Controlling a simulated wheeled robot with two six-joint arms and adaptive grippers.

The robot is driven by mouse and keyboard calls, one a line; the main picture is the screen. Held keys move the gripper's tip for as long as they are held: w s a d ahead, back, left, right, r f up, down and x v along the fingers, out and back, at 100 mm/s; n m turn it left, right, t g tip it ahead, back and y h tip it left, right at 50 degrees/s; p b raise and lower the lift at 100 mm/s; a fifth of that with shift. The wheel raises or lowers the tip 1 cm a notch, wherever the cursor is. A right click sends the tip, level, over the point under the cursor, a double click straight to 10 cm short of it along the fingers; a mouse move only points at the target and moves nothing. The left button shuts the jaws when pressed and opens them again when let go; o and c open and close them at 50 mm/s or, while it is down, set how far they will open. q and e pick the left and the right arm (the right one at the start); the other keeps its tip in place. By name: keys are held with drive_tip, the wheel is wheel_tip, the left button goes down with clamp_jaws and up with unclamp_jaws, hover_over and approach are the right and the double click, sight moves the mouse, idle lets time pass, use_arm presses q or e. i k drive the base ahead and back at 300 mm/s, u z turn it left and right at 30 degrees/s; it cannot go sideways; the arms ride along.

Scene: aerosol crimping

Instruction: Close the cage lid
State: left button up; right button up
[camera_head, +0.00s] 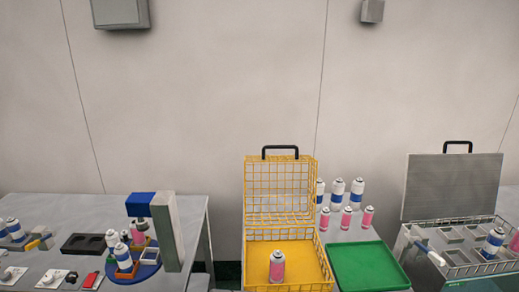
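The yellow wire cage (320,264) stands at the lower middle of the head view. Its wire lid (280,185) is open and stands upright at the back, with a black handle (280,149) on its top edge. A pink can with a grey top (277,267) stands upright on the yellow floor inside the cage. Neither of my grippers is in view.
A green tray (368,266) lies right of the cage, with several pink and blue-white cans (337,190) behind it. A grey box with a raised lid (452,187) stands at the right. A crimping station (165,232) is on the left table.

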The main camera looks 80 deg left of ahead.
sight(263, 157)
drive_tip(key=u, duration=1.65)
